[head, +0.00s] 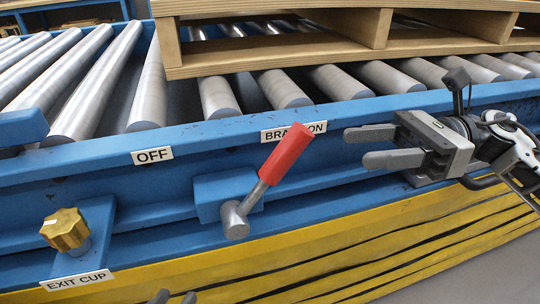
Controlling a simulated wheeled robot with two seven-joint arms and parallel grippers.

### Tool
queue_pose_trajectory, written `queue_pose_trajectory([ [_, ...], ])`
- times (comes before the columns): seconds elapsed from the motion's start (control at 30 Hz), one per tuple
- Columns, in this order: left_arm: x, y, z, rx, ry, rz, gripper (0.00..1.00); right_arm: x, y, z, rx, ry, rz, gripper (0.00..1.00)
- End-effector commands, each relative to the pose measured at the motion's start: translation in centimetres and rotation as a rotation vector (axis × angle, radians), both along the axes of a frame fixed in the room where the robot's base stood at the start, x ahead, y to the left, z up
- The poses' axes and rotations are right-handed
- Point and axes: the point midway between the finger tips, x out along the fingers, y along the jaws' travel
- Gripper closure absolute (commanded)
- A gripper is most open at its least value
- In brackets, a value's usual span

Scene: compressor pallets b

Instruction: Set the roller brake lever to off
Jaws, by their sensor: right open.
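The roller brake lever has a red handle (282,158) on a grey metal shaft and pivot (236,219), mounted on the blue conveyor side. It tilts up and to the right, its tip overlapping the "BRAKE ON" label (312,130) and hiding part of it. The "OFF" label (152,156) is to the left of the lever. My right gripper (378,147) is open and empty, right of the handle, its fingers pointing left towards it and apart from it. Only the grey fingertips of my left gripper (175,298) show at the bottom edge, below the lever; the rest is out of view.
A wooden pallet (345,48) rests on the metal rollers (95,85) above the lever. A yellow knob (64,229) sits at lower left above an "EXIT CUP" label (77,281). Yellow ribbed material (330,260) runs below the blue rail. Space before the rail is open.

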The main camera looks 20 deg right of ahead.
Motion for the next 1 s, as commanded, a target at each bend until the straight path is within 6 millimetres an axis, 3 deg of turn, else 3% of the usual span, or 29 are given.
queue_pose_trajectory([
  [0.3,0.0,0.1,-0.1,0.010,0.016,0.002,0.64,0.9,6.9,0.3,0.006,-0.001,0.002,0.51],
  [0.53,0.0,0.2,-0.5,0.022,0.041,0.003,0.64,1.4,11.2,0.3,0.006,0.000,0.002,0.51],
  [0.73,0.0,0.3,-0.9,0.032,0.058,0.001,0.64,1.6,13.0,0.1,0.006,0.004,-0.001,0.51],
  [1.0,0.1,0.4,-0.9,0.030,0.057,0.007,0.64,1.7,13.4,0.0,0.005,0.005,-0.001,0.51],
])
